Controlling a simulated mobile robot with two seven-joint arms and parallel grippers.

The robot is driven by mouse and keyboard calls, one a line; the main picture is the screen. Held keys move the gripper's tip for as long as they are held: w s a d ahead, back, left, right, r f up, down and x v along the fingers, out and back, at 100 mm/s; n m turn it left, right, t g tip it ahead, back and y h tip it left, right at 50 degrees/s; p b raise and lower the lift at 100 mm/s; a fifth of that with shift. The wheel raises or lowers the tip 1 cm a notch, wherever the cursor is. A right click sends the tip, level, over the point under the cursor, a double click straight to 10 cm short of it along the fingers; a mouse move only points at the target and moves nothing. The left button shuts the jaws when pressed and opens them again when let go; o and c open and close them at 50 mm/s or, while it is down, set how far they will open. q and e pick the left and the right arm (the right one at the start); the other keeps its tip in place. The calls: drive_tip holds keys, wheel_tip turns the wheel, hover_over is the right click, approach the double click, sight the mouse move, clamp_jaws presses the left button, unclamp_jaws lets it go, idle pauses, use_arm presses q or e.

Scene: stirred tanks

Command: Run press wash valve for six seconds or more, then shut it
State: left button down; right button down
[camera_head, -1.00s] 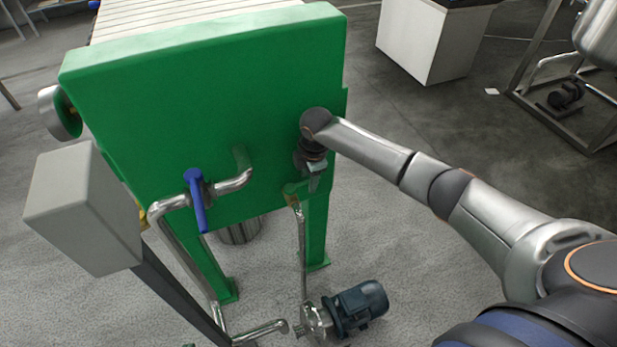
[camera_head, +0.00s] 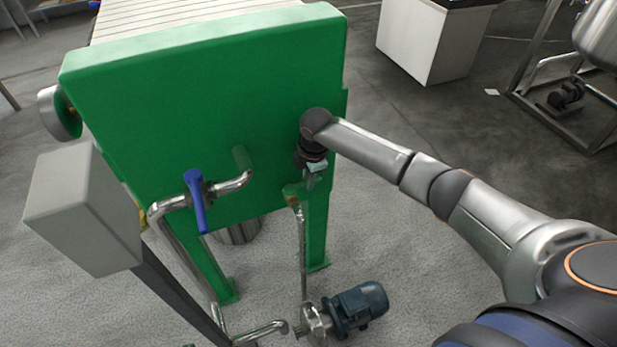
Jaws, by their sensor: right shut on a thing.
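The green press (camera_head: 150,110) stands at the left with its end plate facing me. A pipe valve with a blue lever handle (camera_head: 195,200) sits on its lower left; the lever points mostly down, across the pipe. A second, thin pipe (camera_head: 302,250) rises to the press's lower right. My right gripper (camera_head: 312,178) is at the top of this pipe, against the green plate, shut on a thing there. The wrist largely hides the thing it holds, so its handle and angle cannot be told. My left gripper is not in view.
A grey box on a dark post (camera_head: 85,210) stands at the left front. A pump with a dark blue motor (camera_head: 355,308) is on the floor below the gripper. A white cabinet (camera_head: 425,45) and a steel frame are farther right. The floor between is clear.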

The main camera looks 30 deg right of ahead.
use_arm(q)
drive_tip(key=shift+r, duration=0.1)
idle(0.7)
